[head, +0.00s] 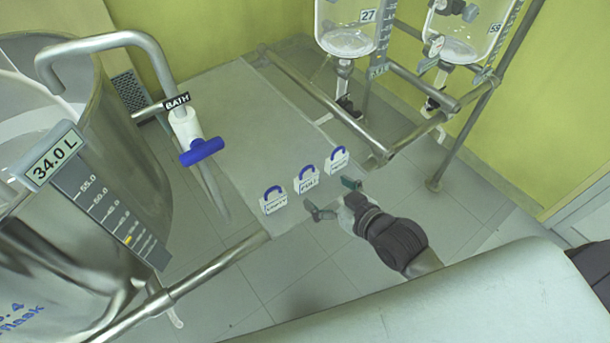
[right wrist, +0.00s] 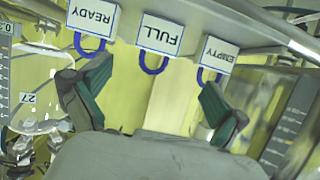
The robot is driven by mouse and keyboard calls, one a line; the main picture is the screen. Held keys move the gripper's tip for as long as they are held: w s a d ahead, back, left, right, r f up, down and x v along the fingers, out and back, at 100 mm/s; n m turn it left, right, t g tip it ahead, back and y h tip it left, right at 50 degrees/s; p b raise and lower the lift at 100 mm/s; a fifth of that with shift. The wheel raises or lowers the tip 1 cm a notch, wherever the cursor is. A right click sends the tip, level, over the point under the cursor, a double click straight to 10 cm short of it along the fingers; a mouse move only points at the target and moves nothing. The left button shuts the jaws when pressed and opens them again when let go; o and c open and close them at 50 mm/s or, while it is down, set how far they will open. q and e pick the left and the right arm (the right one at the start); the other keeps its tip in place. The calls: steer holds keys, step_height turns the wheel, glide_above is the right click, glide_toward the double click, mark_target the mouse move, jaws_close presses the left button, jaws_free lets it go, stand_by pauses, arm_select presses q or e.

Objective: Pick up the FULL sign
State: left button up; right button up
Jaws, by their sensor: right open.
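The FULL sign (head: 306,185) is a small white tag with a blue loop handle, the middle of three on the grey table (head: 225,120), near its edge. It also shows in the right wrist view (right wrist: 161,36), upside down, with its loop between my fingers' directions. My right gripper (head: 331,196) is open and empty, just off the table edge in front of the signs. Its two fingers also show in the right wrist view (right wrist: 154,82), apart from the FULL sign. My left gripper is not in view.
The EMPTY sign (head: 274,206) and the READY sign (head: 339,161) stand close on either side. A large vessel (head: 130,160) and a blue-handled valve (head: 202,151) are on the left. Metal rails (head: 315,92) and glass reactors (head: 347,28) stand behind on the right.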

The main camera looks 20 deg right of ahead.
mark_target(310, 179)
steer(key=x, duration=0.4)
steer(key=shift+f, duration=0.1)
steer(key=shift+d+f+x, duration=0.15)
steer(key=shift+x, duration=1.25)
steer(key=shift+d+f+x, duration=0.15)
steer(key=shift+d+x, duration=0.05)
steer(key=shift+x, duration=1.15)
steer(key=shift+s, duration=0.1)
steer(key=shift+c, duration=0.2)
steer(key=c, duration=1.2)
steer(key=shift+r, duration=0.1)
